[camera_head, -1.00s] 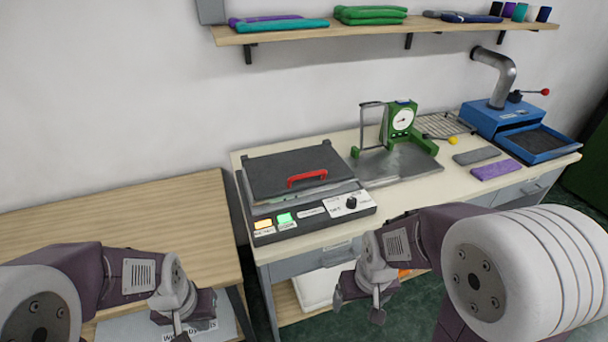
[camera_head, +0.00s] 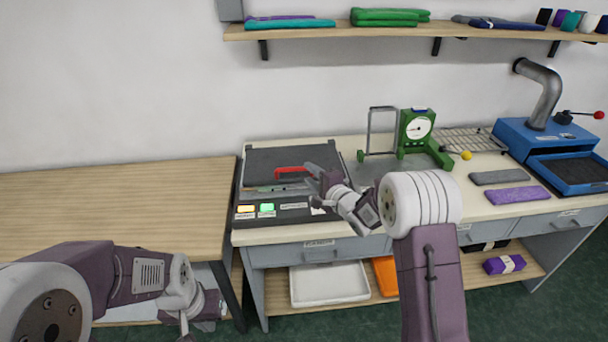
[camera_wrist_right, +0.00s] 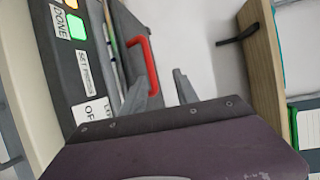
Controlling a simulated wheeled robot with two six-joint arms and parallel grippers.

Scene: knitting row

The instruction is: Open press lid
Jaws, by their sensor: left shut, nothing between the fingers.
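The press (camera_head: 285,210) stands on the workbench with its dark grey lid (camera_head: 262,160) lying over the base. A red handle (camera_head: 291,170) is on the lid's front. It also shows in the right wrist view (camera_wrist_right: 150,65). My right gripper (camera_head: 309,177) is at the handle's right end, fingers apart. In the right wrist view the fingers (camera_wrist_right: 164,85) are spread; the handle lies by the left finger, and I cannot tell if they touch. My left gripper (camera_head: 188,328) is shut and empty at the lower left, in front of the wooden table, away from the press.
Right of the press is a green gauge stand (camera_head: 415,130) with a metal frame, then a blue fume-pipe unit (camera_head: 515,135). A wooden shelf (camera_head: 340,32) with folded fabrics hangs above. The wooden table (camera_head: 110,205) at left has a clear top.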

